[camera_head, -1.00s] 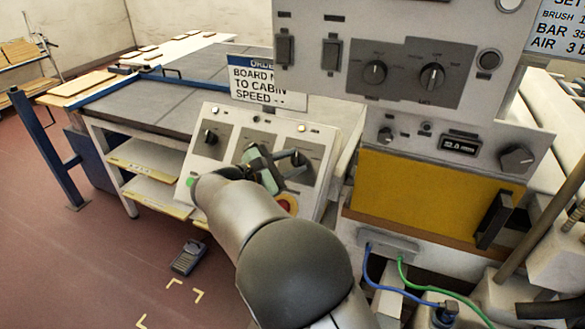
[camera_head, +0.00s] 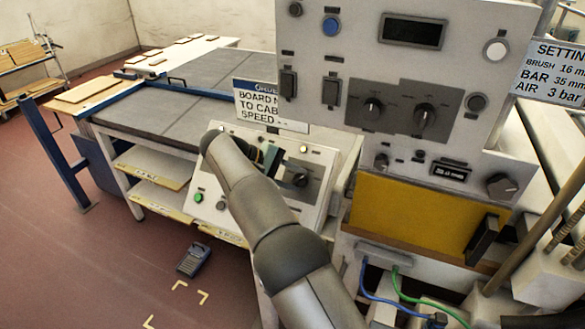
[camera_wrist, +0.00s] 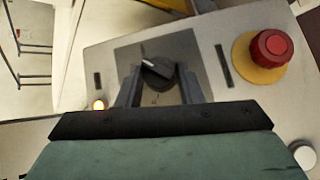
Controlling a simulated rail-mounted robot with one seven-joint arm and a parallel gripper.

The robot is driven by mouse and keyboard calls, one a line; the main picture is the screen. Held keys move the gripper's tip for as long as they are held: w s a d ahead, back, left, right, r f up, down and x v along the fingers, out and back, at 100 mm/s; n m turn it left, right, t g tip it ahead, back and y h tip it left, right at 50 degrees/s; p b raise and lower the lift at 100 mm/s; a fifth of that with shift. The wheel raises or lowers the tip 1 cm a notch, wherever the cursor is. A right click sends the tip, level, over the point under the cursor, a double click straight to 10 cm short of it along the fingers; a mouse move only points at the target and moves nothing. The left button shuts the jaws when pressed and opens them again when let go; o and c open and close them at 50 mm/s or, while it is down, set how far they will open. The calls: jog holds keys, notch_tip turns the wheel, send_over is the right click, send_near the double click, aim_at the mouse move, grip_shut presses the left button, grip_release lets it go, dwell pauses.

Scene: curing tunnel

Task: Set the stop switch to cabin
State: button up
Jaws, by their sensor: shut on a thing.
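A black rotary switch (camera_wrist: 157,72) with a pale pointer ridge stands on a grey plate. In the wrist view my gripper (camera_wrist: 158,90) has one finger on each side of it and is shut on it. The ridge slants up to the left there; its position label is not readable. In the head view the switch (camera_head: 300,180) is at the right of the sloped control panel (camera_head: 318,212). My gripper (camera_head: 268,157) comes to it from the upper left, partly hidden by my arm.
A red stop button (camera_wrist: 271,46) on a yellow base is close to the switch. The order sign (camera_head: 256,104) stands behind the panel. An upright control cabinet (camera_head: 440,60) is close on the right.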

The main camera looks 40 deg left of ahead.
jog(key=m+g+p, duration=0.2)
jog(key=shift+w+r+m+y+p, duration=0.15)
jog(key=shift+r+m+y+p, duration=0.15)
jog(key=shift+m+p, duration=0.1)
jog(key=shift+f+m+g+y+p, duration=0.1)
jog(key=shift+m+g+y+p, duration=0.25)
jog(key=shift+m+g, duration=0.35)
jog(key=o, duration=1)
jog(key=shift+d, duration=0.1)
jog(key=shift+c, duration=0.2)
